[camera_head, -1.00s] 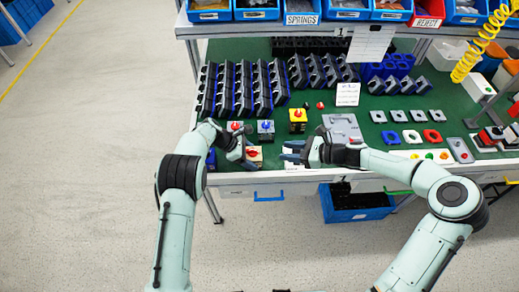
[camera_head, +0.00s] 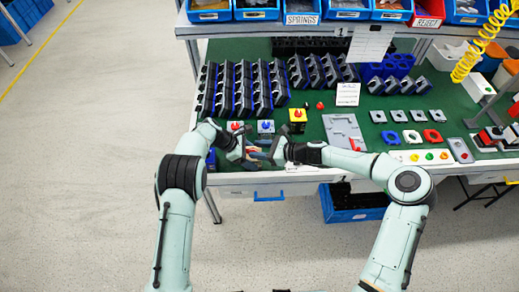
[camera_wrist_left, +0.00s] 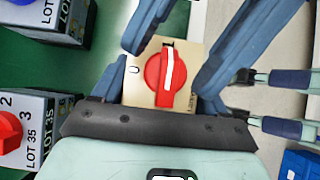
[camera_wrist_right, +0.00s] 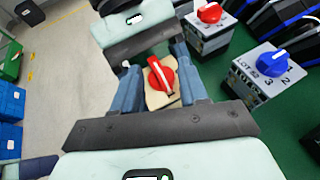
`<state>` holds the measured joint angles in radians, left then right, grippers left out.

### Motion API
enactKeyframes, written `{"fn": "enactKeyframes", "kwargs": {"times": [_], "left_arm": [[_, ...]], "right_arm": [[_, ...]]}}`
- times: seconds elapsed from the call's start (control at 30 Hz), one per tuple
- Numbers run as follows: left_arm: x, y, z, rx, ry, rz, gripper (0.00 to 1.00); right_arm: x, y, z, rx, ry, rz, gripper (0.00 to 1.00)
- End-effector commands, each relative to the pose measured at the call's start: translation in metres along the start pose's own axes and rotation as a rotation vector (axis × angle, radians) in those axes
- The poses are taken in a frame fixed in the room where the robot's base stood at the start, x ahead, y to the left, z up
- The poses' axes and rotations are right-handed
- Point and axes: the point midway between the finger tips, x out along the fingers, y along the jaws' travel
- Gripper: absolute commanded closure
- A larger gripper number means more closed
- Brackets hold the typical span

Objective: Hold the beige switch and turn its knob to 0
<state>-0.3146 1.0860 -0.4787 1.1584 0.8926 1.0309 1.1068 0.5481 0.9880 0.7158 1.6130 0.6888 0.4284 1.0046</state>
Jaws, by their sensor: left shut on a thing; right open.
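The beige switch (camera_wrist_left: 136,88) has a red knob (camera_wrist_left: 165,78) with a white line, and a 0 is printed left of the knob in the left wrist view. The line runs nearly up and down there, not toward the 0. My left gripper (camera_head: 246,151) is shut on the switch, its fingers on either side of the body. My right gripper (camera_head: 272,152) is open and faces the left one; its fingers (camera_wrist_right: 160,82) reach to either side of the knob in the right wrist view. Contact with the knob cannot be told. In the head view the grippers largely hide the switch.
A grey switch with a red knob (camera_wrist_right: 209,32) and one with a blue knob (camera_wrist_right: 268,70) stand close by on the green bench mat. Rows of dark housings (camera_head: 240,88) fill the back left.

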Motion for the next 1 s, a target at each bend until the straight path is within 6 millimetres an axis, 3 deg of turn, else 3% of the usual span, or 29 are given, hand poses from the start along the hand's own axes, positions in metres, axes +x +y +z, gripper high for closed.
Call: {"fn": "enactKeyframes", "kwargs": {"times": [0.03,0.07,0.17,0.57,1.0], "left_arm": [[0.0,0.0,0.001,0.001,-0.001,0.001,0.59],[0.0,0.0,0.001,0.001,-0.001,0.001,0.59],[0.0,0.0,0.001,0.001,-0.001,0.0,0.59],[0.0,0.0,0.001,0.001,-0.002,-0.001,0.59],[0.0,-0.001,0.001,0.002,-0.003,-0.005,0.59]], "right_arm": [[0.0,0.0,0.0,0.0,0.0,0.0,0.57],[0.0,0.0,0.0,0.0,0.0,0.0,0.64],[0.0,0.0,0.0,0.0,0.0,0.0,0.96],[0.001,-0.003,0.0,-0.023,-0.002,0.046,0.96],[0.003,-0.011,0.001,-0.139,-0.001,0.324,0.96]]}}
